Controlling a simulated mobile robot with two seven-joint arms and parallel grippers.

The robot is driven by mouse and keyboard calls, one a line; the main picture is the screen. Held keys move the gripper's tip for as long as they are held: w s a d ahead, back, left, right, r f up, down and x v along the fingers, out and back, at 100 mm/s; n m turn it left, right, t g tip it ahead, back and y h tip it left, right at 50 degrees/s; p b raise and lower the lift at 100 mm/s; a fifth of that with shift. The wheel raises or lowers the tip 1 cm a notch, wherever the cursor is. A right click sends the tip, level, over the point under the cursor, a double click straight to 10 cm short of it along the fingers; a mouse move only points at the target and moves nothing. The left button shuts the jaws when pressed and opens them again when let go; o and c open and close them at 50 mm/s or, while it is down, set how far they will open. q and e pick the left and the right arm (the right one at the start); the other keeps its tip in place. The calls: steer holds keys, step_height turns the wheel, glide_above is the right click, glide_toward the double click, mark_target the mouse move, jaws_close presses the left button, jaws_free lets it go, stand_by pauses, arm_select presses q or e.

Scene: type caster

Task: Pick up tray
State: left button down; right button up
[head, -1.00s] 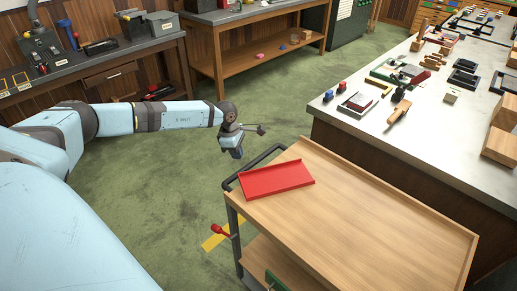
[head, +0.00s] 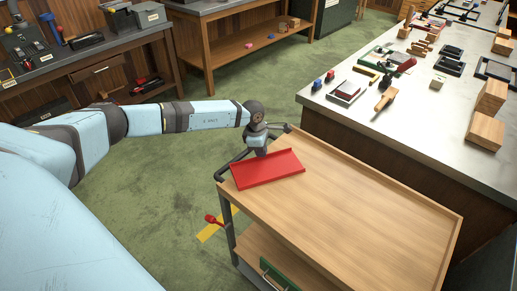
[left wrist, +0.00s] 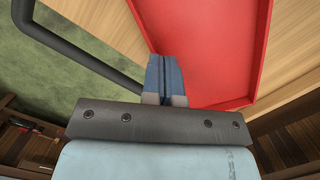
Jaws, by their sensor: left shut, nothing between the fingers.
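A shallow red tray (head: 268,172) with raised edges lies on the wooden top of the cart (head: 350,200), at its far left corner by the dark handle. My left gripper (head: 261,152) is at the tray's far edge, pointing down. In the left wrist view the blue fingers (left wrist: 164,78) are together with nothing between them, next to the edge of the red tray (left wrist: 215,50). I cannot tell whether they touch it. My right gripper is not in view.
The cart's dark handle (head: 222,172) runs beside the tray. A long workbench (head: 400,110) with wooden blocks and small tools stands behind the cart. Other benches line the back left. The rest of the cart top is bare.

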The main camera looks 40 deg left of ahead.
arm_select(q)
steer(key=shift+s+f, duration=0.15)
steer(key=shift+f, duration=0.15)
